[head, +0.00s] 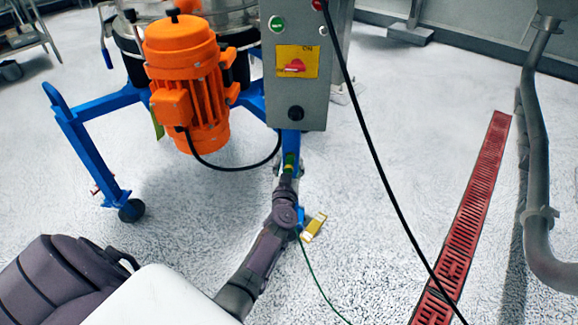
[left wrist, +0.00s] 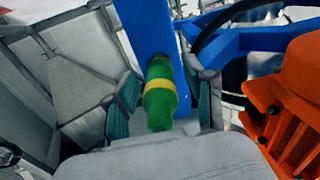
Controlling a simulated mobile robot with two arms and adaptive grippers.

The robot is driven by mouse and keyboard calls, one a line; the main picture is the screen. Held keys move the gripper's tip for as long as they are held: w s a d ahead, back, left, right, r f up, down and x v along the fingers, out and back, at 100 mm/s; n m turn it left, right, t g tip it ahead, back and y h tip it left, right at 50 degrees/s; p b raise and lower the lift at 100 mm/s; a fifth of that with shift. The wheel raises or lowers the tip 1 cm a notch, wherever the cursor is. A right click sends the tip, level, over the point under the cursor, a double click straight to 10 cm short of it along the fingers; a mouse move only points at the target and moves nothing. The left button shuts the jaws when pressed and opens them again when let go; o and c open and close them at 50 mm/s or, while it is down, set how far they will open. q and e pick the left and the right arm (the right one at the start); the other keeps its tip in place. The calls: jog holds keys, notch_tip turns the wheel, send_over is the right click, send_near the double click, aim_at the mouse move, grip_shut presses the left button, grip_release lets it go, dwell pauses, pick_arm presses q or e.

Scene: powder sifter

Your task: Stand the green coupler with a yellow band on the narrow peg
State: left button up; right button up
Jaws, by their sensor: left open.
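The green coupler with a yellow band (head: 289,161) shows small in the head view, in front of the blue frame below the grey control box. In the left wrist view the coupler (left wrist: 160,94) stands upright in the picture against a blue beam. My left gripper (head: 287,178) reaches up to it. In the left wrist view its fingers (left wrist: 164,95) are open, one on each side of the coupler, with a gap visible on the left. I cannot make out the narrow peg. My right gripper is not in view.
An orange motor (head: 190,75) hangs on the blue wheeled frame (head: 90,150). A grey control box (head: 297,75) stands above the coupler. A black cable (head: 375,160) crosses the view. A yellow piece (head: 314,226) lies beside my arm. The floor around the red drain (head: 470,220) is open.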

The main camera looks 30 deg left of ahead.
pick_arm(q)
jog(key=shift+c, duration=0.3)
grip_shut()
